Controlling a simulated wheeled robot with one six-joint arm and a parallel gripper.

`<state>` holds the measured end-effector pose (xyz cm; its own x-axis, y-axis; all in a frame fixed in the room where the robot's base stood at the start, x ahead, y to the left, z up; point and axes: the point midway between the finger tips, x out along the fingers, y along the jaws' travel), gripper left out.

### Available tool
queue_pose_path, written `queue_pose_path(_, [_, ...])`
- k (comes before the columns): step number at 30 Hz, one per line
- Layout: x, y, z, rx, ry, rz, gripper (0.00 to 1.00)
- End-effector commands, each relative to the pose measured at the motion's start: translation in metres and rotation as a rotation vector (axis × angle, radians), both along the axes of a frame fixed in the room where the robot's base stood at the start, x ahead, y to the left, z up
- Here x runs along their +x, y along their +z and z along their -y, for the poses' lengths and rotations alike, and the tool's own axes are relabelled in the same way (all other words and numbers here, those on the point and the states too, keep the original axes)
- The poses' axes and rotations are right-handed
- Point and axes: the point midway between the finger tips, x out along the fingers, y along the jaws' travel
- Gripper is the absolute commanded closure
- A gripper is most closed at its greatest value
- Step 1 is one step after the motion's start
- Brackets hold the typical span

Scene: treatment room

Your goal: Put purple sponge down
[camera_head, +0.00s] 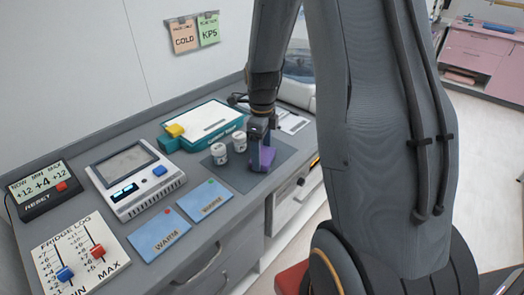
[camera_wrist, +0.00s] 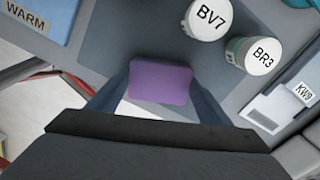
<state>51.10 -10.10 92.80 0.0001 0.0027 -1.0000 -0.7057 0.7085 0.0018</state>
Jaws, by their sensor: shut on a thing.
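My gripper (camera_head: 262,150) is shut on the purple sponge (camera_head: 265,161). In the wrist view my gripper (camera_wrist: 160,92) has one finger on each side of the sponge (camera_wrist: 160,81). The sponge is over the right part of a dark grey mat (camera_head: 237,180) on the counter, close to the counter's front edge. I cannot tell whether its underside touches the mat. The fingers hide part of the sponge in the head view.
Two white-lidded jars, BV7 (camera_wrist: 209,18) and BR3 (camera_wrist: 259,56), stand close beside the sponge.

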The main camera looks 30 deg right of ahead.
Motion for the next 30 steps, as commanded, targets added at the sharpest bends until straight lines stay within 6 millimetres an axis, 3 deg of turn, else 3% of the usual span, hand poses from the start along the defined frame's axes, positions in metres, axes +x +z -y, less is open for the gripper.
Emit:
queue_pose_path(8, [0.000,-0.003,0.000,0.000,0.000,0.000,0.56])
queue_pose_path(9, [0.000,-0.003,0.000,0.000,0.000,0.000,0.22])
queue_pose_path(12, [0.000,-0.003,0.000,0.000,0.000,0.000,0.09])
queue_pose_path(23, [0.000,0.002,0.000,0.000,0.000,0.001,0.09])
queue_pose_path(30, [0.002,0.031,0.001,-0.001,0.000,0.006,0.09])
